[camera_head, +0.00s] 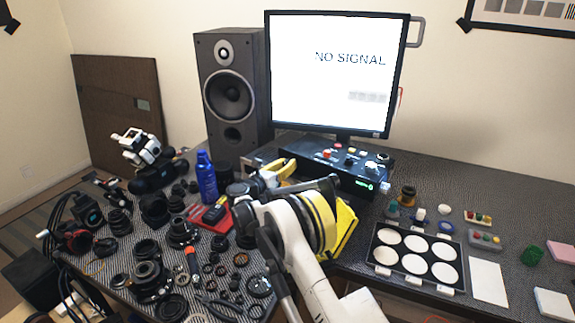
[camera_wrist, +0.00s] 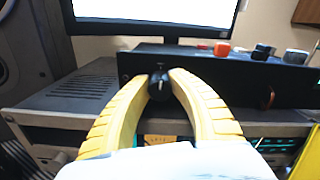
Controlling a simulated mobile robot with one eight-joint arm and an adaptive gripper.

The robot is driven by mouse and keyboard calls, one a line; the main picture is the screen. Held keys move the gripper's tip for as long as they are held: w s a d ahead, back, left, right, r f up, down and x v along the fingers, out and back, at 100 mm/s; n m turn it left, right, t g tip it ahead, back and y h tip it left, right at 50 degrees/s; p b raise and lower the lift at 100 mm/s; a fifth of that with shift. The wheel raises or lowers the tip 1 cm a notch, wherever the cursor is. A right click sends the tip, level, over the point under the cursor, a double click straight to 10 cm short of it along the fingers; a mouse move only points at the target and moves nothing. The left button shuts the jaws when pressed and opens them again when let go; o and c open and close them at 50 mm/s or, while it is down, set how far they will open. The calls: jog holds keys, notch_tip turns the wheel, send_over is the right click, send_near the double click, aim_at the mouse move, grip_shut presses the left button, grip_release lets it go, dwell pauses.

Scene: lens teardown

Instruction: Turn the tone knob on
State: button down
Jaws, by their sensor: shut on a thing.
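A dark knob with a pale pointer line (camera_wrist: 159,88) sits on the front face of the black control box (camera_wrist: 215,66). I take it as the tone knob, but no label on it is readable. My gripper (camera_wrist: 160,75) is shut on this knob, with one yellow finger on each side of it. In the head view my gripper (camera_head: 287,166) reaches to the left part of the box front (camera_head: 345,182). There the knob is hidden behind the fingers.
Red, black and pale controls stand on the box top. A monitor (camera_head: 335,70) reading NO SIGNAL and a speaker (camera_head: 232,95) stand behind. A blue bottle (camera_head: 206,180) and many lens parts crowd the left. A tray of white discs (camera_head: 388,278) lies at right.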

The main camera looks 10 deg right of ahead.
jog(key=m, duration=0.6)
jog(key=shift+b, duration=0.4)
jog(key=m, duration=0.5)
jog(key=shift+m, duration=0.3)
jog(key=c, duration=1.2)
grip_release()
jog(key=shift+o, duration=0.2)
